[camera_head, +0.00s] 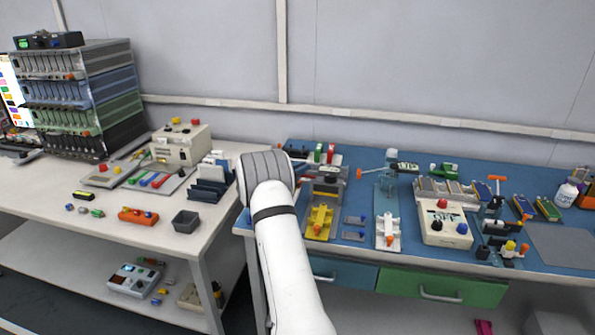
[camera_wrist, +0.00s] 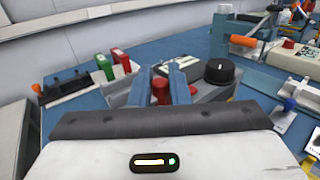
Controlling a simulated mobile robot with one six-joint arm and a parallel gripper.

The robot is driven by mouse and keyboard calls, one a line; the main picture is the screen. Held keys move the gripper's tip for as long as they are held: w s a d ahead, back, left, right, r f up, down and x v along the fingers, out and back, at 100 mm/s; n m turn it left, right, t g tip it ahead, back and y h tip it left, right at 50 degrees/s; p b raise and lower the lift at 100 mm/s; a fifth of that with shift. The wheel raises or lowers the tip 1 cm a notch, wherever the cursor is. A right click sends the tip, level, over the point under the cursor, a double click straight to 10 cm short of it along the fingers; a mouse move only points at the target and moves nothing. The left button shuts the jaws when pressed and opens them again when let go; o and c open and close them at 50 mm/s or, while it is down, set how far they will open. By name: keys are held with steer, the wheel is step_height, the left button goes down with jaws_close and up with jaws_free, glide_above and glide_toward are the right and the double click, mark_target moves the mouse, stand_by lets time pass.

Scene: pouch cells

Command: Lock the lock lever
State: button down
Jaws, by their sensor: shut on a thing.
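In the wrist view, my gripper (camera_wrist: 163,84) has its two blue-grey fingers around a red knob (camera_wrist: 160,92), and is shut on it. The knob stands upright on a grey device (camera_wrist: 205,94) on the blue bench. A round black knob (camera_wrist: 218,71) sits just right of the fingers on the same device. I cannot tell for sure whether the red knob is the lock lever. The knob's lower part and base are hidden by my gripper body. In the head view, my arm's wrist hides the fingertips.
Red (camera_wrist: 121,60) and green (camera_wrist: 104,67) blocks stand left of my gripper. An orange handle (camera_wrist: 242,42) sticks out to the right. In the head view, yellow (camera_head: 319,222) and white (camera_head: 388,230) fixtures stand near the bench's front, and a beige box (camera_head: 445,224) is farther right.

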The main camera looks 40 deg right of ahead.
steer(key=shift+s+n+t+b, duration=0.25)
steer(key=shift+n+t+b, duration=0.15)
steer(key=shift+t+b, duration=0.2)
steer(key=s+n+t+y+b, duration=0.1)
steer(key=n+t+y+b, duration=0.1)
steer(key=b, duration=0.3)
steer(key=n+t+y+b, duration=0.2)
steer(key=n+t+b, duration=0.1)
steer(key=t+b, duration=0.2)
steer(key=s+a+n+t+y+b, duration=0.1)
steer(key=n+t+b, duration=0.1)
steer(key=b, duration=0.5)
steer(key=shift+s+n+t+y, duration=0.3)
steer(key=shift+s+t+y, duration=0.1)
steer(key=shift+t, duration=0.3)
steer(key=shift+r+b, duration=0.15)
steer(key=shift+b, duration=0.15)
steer(key=c, duration=1.5)
jaws_free()
steer(key=shift+o, duration=0.2)
steer(key=shift+w, duration=0.1)
steer(key=shift+a, duration=0.1)
